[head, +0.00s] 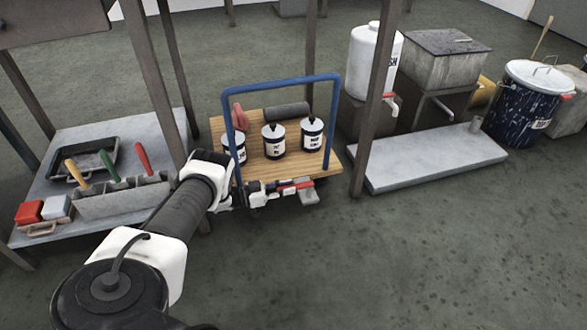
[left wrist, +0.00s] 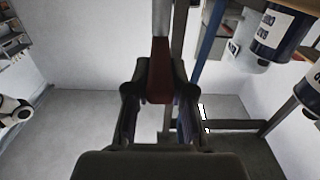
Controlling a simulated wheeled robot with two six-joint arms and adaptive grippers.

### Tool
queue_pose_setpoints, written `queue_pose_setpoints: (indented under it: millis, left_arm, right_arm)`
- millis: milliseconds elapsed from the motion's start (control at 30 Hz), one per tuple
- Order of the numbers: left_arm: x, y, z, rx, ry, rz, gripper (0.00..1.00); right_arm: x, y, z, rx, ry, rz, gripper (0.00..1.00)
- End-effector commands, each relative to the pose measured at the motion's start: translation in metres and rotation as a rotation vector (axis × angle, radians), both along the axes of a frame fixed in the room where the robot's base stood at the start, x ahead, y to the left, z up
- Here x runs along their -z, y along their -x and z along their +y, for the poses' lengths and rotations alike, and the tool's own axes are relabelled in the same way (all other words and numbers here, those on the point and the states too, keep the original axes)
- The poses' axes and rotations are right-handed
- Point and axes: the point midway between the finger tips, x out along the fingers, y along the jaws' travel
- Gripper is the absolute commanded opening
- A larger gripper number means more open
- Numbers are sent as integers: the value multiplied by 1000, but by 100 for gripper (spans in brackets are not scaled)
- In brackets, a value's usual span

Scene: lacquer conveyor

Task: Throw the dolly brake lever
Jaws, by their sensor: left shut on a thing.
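The dolly (head: 325,162) has a wooden deck and a blue push hoop (head: 281,84). The brake lever (head: 300,184), with a red grip, sits low at the dolly's near edge. In the left wrist view, the lever's red grip (left wrist: 160,82) lies between my fingertips, with its grey rod running up out of the frame. My left gripper (head: 272,190) is shut on the grip and hides part of it in the head view. My right gripper is not in view.
Several labelled cans, including one can (head: 274,142), and a grey roll (head: 287,112) stand on the dolly. A low table (head: 75,215) with tools is at left, and a pale slab (head: 430,160) is at right. Metal posts, including one post (head: 375,110), rise beside the dolly. Floor in front is clear.

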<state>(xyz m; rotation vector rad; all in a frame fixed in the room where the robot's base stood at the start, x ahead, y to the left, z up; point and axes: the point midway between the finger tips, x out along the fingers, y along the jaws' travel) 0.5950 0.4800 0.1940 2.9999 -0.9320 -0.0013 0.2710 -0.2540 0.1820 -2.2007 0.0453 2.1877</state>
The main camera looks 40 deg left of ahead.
Motion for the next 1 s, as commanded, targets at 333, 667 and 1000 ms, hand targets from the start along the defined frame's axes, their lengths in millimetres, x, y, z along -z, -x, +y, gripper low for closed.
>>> queue_pose_setpoints:
  millis: [333, 667, 1000]
  left_arm:
    - [-1, 0, 2, 4, -1, -2, 0]
    - [-1, 0, 2, 4, 0, -1, 48]
    - [-27, -1, 3, 1, 2, -5, 48]
  right_arm:
    - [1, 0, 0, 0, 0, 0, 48]
    - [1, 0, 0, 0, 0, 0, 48]
    - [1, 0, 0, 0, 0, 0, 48]
